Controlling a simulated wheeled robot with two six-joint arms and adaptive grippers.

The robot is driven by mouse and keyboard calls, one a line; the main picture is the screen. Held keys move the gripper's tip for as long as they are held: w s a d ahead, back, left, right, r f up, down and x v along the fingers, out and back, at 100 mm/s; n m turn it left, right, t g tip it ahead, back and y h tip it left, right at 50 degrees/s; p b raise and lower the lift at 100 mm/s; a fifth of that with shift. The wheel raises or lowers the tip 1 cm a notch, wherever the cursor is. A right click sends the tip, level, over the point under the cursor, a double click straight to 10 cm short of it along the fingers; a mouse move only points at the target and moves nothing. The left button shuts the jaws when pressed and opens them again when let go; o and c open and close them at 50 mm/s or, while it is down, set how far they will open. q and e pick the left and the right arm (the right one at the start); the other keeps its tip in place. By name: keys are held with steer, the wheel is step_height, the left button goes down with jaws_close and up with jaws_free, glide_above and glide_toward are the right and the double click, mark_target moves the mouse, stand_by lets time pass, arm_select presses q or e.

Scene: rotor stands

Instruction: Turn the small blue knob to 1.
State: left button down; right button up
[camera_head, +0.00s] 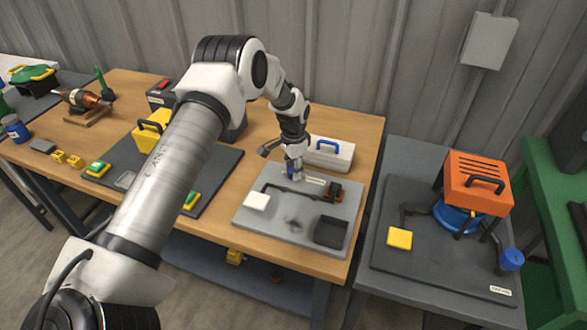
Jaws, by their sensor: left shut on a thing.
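My left arm reaches from the lower left across the workbench. My left gripper (294,174) points down at the back left part of a light grey board (270,224). It is shut on a small blue knob (290,171), of which only a bit of blue shows between the fingers. The fingers hide most of the knob, and I cannot read its setting or any number marks. A white label lies just right of the gripper. My right gripper is out of view.
A white case with a blue handle (330,153) stands close behind the gripper. A right-hand table holds an orange cover (477,184) and a larger blue knob (511,260).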

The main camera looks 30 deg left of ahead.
arm_select(q)
steer(key=n, duration=0.7)
steer(key=shift+p, duration=0.3)
steer(key=n+p, duration=0.1)
steer(key=n, duration=0.5)
steer(key=shift+n, duration=0.3)
steer(key=n+p, duration=0.1)
steer(key=n, duration=0.5)
steer(key=n+p, duration=0.1)
steer(key=n, duration=0.5)
steer(key=shift+s+n, duration=0.1)
steer(key=shift+n, duration=0.2)
steer(key=shift+f, duration=0.1)
steer(key=c, duration=0.8)
jaws_free()
step_height(320, 180, up, 12)
